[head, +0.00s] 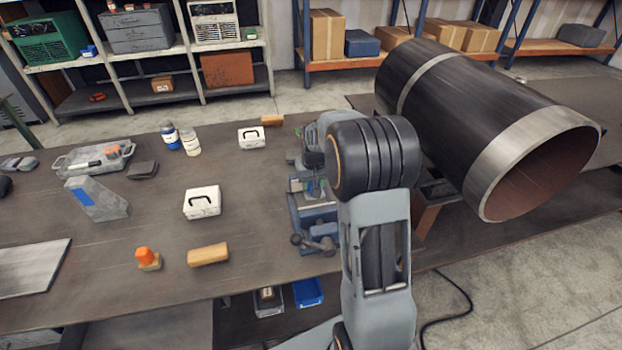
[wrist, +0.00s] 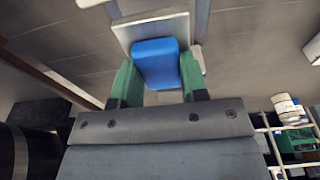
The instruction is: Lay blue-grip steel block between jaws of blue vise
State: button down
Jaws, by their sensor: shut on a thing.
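The steel block (wrist: 150,29) has a blue grip (wrist: 156,64), held between the green fingers of my gripper (wrist: 158,80) in the wrist view. The pale steel part lies beyond the fingertips. The blue vise (head: 314,216) stands on the bench near its right side in the head view, just left of my arm. My gripper is at or above the vise there, partly hidden by my arm. I cannot tell whether the block sits between the jaws or above them.
A large dark pipe (head: 480,115) lies right of my arm. Left of the vise are two white boxes (head: 202,203) (head: 251,137), a tan block (head: 208,255), an orange-topped piece (head: 147,258) and a grey wedge with a blue patch (head: 97,199). Bare bench lies between them.

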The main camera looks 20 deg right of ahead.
jog(key=shift+f+b, duration=2.35)
jog(key=shift+f, duration=0.95)
jog(key=c, duration=0.6)
grip_release()
jog(key=shift+o, duration=0.2)
jog(key=r, duration=0.4)
jog(key=s+r, duration=0.1)
jog(key=r, duration=0.4)
jog(key=s+r, duration=0.1)
jog(key=r, duration=0.3)
jog(key=shift+a+r, duration=0.2)
jog(key=shift+r, duration=0.1)
jog(key=s+a+f+n+t, duration=0.1)
jog(key=s+a, duration=0.4)
jog(key=s, duration=0.4)
jog(key=s+a+n+t, duration=0.1)
jog(key=s+a, duration=0.4)
jog(key=s, duration=0.5)
jog(key=shift+s+a+f, duration=0.15)
jog(key=shift+a+f, duration=0.1)
jog(key=shift+f, duration=0.15)
jog(key=shift+s+a+f, duration=0.1)
jog(key=shift+s+f, duration=0.1)
jog(key=shift+s, duration=0.1)
jog(key=shift+c, duration=0.2)
